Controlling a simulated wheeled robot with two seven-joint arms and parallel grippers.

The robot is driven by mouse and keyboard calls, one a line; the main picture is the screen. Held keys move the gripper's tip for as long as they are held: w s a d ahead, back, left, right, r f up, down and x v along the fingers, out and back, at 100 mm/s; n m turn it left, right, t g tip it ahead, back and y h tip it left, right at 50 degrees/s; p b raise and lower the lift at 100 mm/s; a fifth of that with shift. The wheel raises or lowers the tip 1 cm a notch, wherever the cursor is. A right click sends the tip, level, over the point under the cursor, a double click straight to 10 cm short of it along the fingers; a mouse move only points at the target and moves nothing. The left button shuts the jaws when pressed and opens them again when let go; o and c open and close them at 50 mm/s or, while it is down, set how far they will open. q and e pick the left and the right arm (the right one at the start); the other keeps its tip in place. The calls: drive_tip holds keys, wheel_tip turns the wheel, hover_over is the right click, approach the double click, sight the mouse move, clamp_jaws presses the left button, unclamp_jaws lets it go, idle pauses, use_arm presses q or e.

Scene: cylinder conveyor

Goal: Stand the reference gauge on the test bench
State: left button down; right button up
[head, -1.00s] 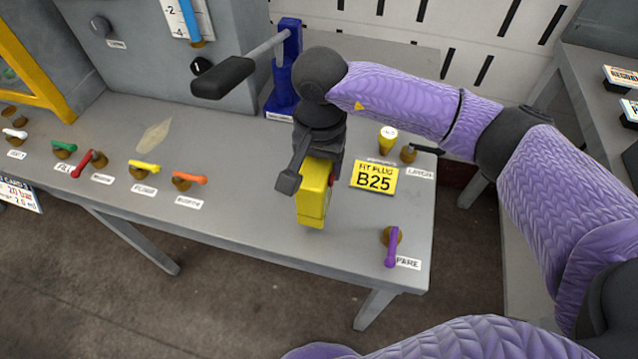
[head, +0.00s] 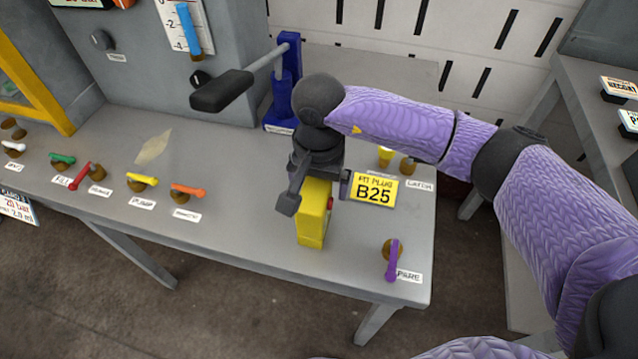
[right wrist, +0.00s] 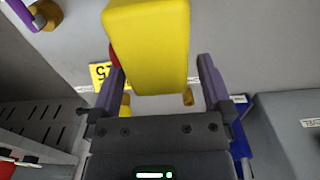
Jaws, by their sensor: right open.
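The reference gauge, a yellow block (head: 313,226) with a red spot on its right side, stands upright on the grey test bench (head: 240,232) near its front edge. It also shows large in the right wrist view (right wrist: 150,45). My right gripper (head: 318,190) is above and around the gauge's upper part. Its fingers are spread, one on either side, with gaps visible in the right wrist view (right wrist: 160,88). The gripper hides the gauge's top in the head view. My left gripper is not in view.
A yellow B25 sign (head: 373,190) stands right of the gauge. A purple lever (head: 393,262) is at the front right. Orange (head: 187,190) and other coloured levers line the left. A blue press with a black handle (head: 222,91) stands behind.

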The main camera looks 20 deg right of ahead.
wheel_tip(320, 180, up, 10)
drive_tip(key=shift+r+p, duration=0.25)
drive_tip(key=shift+p, duration=1)
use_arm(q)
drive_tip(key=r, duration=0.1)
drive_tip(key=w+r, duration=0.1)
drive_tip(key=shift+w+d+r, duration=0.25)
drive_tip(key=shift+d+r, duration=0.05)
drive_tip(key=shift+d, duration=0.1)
use_arm(e)
drive_tip(key=shift+r, duration=0.25)
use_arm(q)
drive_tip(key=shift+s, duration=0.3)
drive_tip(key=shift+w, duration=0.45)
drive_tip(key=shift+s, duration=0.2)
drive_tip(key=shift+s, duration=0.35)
